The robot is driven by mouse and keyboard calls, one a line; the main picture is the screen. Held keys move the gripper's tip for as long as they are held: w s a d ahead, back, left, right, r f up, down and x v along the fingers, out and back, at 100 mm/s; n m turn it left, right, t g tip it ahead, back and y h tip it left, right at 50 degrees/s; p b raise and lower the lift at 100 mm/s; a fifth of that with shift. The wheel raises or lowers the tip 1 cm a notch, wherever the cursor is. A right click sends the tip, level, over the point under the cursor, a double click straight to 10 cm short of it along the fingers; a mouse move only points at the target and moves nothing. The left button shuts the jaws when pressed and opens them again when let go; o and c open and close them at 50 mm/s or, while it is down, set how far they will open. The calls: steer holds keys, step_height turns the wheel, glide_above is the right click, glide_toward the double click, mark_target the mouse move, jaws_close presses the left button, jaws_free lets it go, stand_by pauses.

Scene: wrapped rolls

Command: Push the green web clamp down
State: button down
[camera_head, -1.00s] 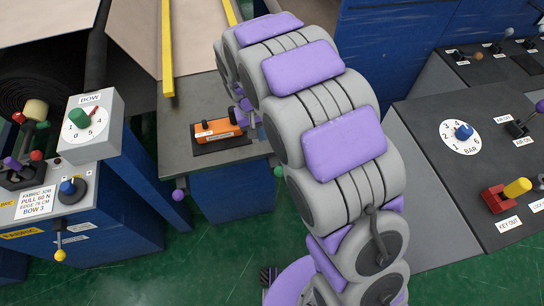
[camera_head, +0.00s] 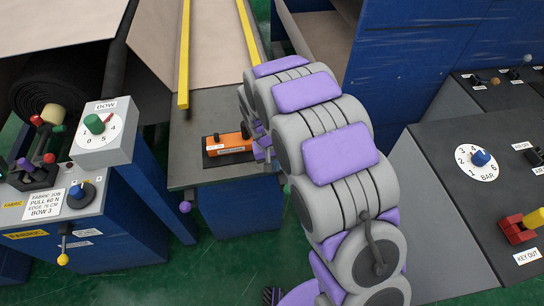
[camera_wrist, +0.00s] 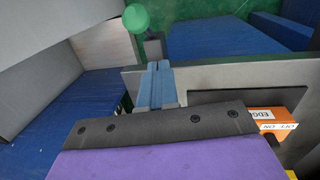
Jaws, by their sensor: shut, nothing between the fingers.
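A green ball knob (camera_head: 287,188) shows just past the right edge of the grey-topped table (camera_head: 190,165), partly covered by my arm. It also shows in the wrist view (camera_wrist: 136,17) at the top, on a thin stem, beyond my fingers and a little left of them. Nothing in view is labelled as a web clamp. My gripper (camera_wrist: 158,66) has its blue fingers shut together and empty, apart from the green ball in the picture. In the head view my gripper is mostly hidden behind my arm, beside the orange box.
An orange box (camera_head: 230,144) lies on a black plate near the table's front. A purple ball (camera_head: 185,207) hangs at the table's left edge. A BOW dial (camera_head: 96,124) stands left, and a BAR console (camera_head: 440,170) stands right. Green floor shows between them.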

mark_target(287, 188)
steer(key=shift+s+d+f+b, duration=0.15)
steer(key=shift+s+d+f, duration=0.25)
steer(key=shift+f, duration=0.3)
steer(key=shift+s+d+f+b, duration=0.25)
steer(key=shift+d+f, duration=0.3)
steer(key=shift+f, duration=0.2)
steer(key=shift+s+d+f+b, duration=0.1)
steer(key=shift+s+d+f, duration=0.3)
steer(key=shift+f, duration=0.3)
